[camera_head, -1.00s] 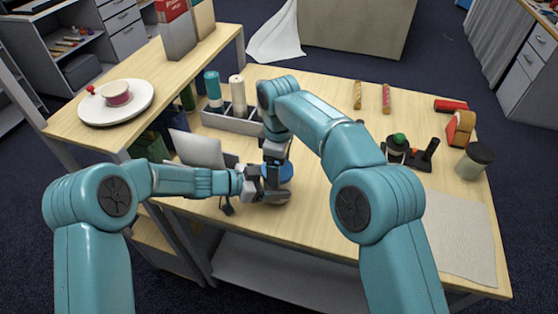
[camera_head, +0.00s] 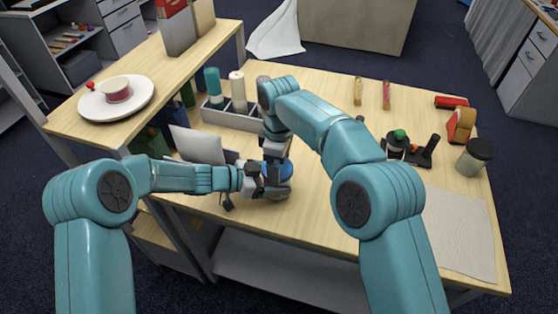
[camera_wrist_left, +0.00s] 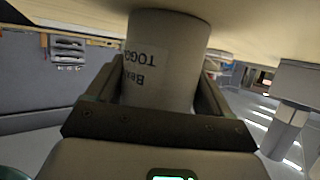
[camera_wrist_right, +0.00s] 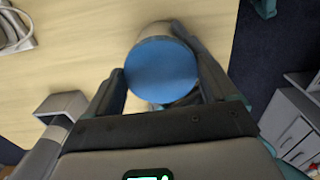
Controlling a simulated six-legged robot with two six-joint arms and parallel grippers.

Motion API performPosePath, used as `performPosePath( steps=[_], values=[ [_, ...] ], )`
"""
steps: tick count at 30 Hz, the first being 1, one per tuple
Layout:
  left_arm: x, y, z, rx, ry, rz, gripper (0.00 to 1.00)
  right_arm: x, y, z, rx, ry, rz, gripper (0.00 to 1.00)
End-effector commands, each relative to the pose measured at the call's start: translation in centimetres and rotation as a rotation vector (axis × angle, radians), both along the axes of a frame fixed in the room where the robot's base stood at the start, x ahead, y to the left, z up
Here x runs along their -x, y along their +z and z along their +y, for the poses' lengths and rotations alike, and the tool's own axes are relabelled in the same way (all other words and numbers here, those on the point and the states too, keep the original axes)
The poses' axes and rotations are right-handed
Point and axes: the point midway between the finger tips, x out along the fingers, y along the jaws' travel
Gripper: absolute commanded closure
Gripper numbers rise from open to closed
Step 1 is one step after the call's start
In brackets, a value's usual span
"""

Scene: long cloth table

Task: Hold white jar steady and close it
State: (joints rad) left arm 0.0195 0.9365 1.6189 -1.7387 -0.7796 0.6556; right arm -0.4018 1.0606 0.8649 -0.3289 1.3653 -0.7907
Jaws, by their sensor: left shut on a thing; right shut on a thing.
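The white jar (camera_wrist_left: 168,55) shows in the left wrist view with dark lettering on its side. My left gripper (camera_head: 276,190) is shut on its body, one finger on each side. The blue lid (camera_wrist_right: 162,70) is at the jar's end in the right wrist view, with the pale jar wall (camera_wrist_right: 155,32) showing beyond it. My right gripper (camera_head: 275,158) comes down from above and is shut on the lid. In the head view the blue lid (camera_head: 286,171) is partly covered by my grippers, which also hide most of the jar. I cannot tell whether the lid is fully seated.
A grey divided holder (camera_head: 232,119) with bottles stands behind my grippers, and a pale tilted panel (camera_head: 195,146) is to the left. A black device with a green top (camera_head: 400,140), a dark-lidded jar (camera_head: 474,158) and a cloth (camera_head: 460,232) lie right. The table's front edge is close.

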Motion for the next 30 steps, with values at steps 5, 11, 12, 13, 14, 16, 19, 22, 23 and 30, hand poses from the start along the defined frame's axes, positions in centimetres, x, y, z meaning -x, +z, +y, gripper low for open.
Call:
performPosePath(
  steps=[5, 11, 12, 13, 14, 16, 19, 22, 23, 30],
  values=[
    [0.29, -0.64, -0.02, -0.007, -0.003, 0.011, 1.00, 0.03, -0.15, 0.00, 0.000, -0.072, 0.000, 0.42],
    [0.29, -0.65, -0.01, -0.007, -0.002, 0.010, 1.00, 0.09, -0.10, 0.01, -0.002, -0.286, -0.002, 0.42],
    [0.29, -0.66, -0.01, -0.007, -0.002, 0.010, 1.00, 0.09, -0.09, 0.01, -0.002, -0.299, -0.002, 0.42],
    [0.29, -0.66, -0.01, -0.007, -0.002, 0.010, 1.00, 0.09, -0.09, 0.01, -0.002, -0.302, -0.003, 0.42],
    [0.29, -0.66, -0.01, -0.007, -0.002, 0.010, 1.00, 0.08, -0.08, 0.00, -0.002, -0.302, -0.003, 0.42],
    [0.29, -0.66, -0.01, -0.007, -0.002, 0.010, 1.00, 0.08, -0.07, 0.00, -0.003, -0.301, -0.003, 0.42],
    [0.29, -0.67, -0.01, -0.007, -0.002, 0.010, 1.00, 0.07, -0.05, 0.00, -0.003, -0.300, -0.003, 0.42],
    [0.29, -0.67, -0.01, -0.007, -0.002, 0.010, 1.00, 0.08, -0.05, 0.00, -0.003, -0.300, -0.003, 0.00],
    [0.29, -0.67, -0.01, -0.007, -0.002, 0.010, 1.00, 0.09, -0.06, 0.02, -0.002, -0.299, -0.003, 0.00],
    [0.29, -0.67, -0.02, -0.008, -0.002, 0.011, 1.00, 0.11, 0.46, 0.10, -0.003, -0.298, -0.002, 0.00]
  ],
)
